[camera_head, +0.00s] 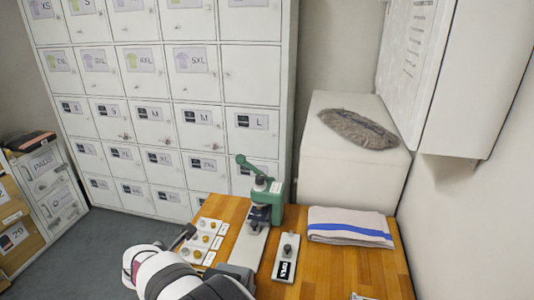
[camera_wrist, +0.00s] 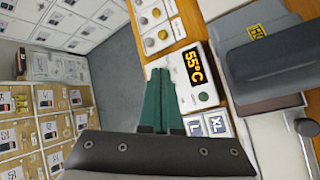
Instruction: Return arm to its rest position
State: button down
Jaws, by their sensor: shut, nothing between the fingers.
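My gripper (camera_wrist: 160,75) shows in the wrist view as two green fingers side by side, shut with nothing between them. In the head view my white and dark arm is low in the picture, in front of the table (camera_head: 335,270). The fingers are hard to make out there.
On the table are a green hand press (camera_head: 262,205), a white plate with a black knob (camera_head: 287,258), cards with round samples (camera_head: 207,240) and a folded striped cloth (camera_head: 350,226). A 55°C display (camera_wrist: 194,66) is close right of the fingers. Lockers (camera_head: 155,125) stand behind.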

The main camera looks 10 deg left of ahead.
jog(key=w+d+r+m+h, duration=0.1)
jog(key=d+r+m, duration=0.4)
jog(key=d, duration=0.3)
jog(key=w+d+r+m+h, duration=0.1)
jog(key=w+d+r+m, duration=0.1)
jog(key=d+r+m, duration=0.5)
jog(key=s+d+r+m, duration=0.1)
jog(key=s+d+m, duration=0.25)
jog(key=d, duration=0.35)
jog(key=s+d+r+m, duration=0.1)
jog(key=s+d+m, duration=0.1)
jog(key=d+m, duration=0.35)
jog(key=s+d+m+y, duration=0.1)
jog(key=s+d+m, duration=1)
jog(key=s+m, duration=0.3)
jog(key=s+f+g, duration=0.6)
jog(key=s+g, duration=0.1)
jog(key=s, duration=0.3)
jog(key=shift+f+m+g, duration=0.3)
jog(key=shift+f+g, duration=0.1)
